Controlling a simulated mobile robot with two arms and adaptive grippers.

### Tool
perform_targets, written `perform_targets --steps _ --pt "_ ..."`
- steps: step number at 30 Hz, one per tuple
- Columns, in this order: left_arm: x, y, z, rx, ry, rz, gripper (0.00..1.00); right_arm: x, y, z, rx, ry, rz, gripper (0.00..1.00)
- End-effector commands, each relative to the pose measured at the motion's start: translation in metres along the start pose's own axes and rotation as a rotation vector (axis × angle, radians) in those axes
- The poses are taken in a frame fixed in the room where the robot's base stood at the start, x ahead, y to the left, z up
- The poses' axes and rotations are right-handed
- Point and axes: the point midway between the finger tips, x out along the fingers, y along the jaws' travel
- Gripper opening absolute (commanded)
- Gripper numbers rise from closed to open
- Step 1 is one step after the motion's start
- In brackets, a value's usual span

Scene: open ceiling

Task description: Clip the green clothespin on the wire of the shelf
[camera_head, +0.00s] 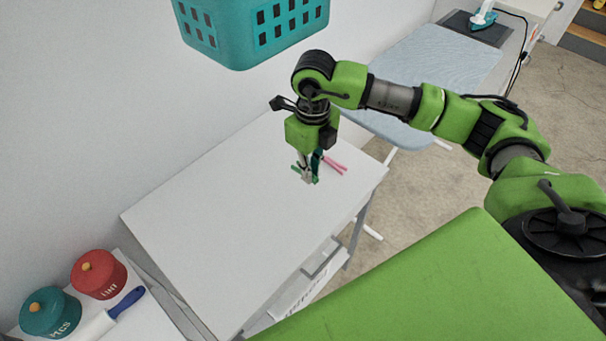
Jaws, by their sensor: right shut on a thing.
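My right gripper (308,180) points straight down over the right part of the white table top (215,215). It is shut on a green clothespin (297,168), which shows only in small part between and beside the fingers. A pink clothespin (336,166) lies on the table just right of the fingers. I cannot tell whether the green clothespin still touches the table. The shelf and its wire cannot be made out in this view. My left gripper is not in view.
A teal basket (240,50) hangs at the wall above the table. A blue ironing board (430,65) is behind. The table's left part is clear.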

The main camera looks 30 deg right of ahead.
Motion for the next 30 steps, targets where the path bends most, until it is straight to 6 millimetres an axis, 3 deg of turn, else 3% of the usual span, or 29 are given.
perform_targets --steps 6,15,25,30 --pt "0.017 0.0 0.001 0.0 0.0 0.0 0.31 -0.023 0.012 -0.045 -0.001 -0.002 -0.002 0.0" --pt "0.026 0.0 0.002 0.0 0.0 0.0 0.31 -0.043 0.025 -0.085 0.0 -0.001 -0.001 0.0" --pt "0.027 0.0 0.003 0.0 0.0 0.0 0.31 -0.048 0.028 -0.093 -0.017 0.0 0.0 0.0" --pt "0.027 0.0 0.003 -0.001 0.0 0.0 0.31 -0.048 0.032 -0.091 -0.176 -0.001 0.002 0.0"
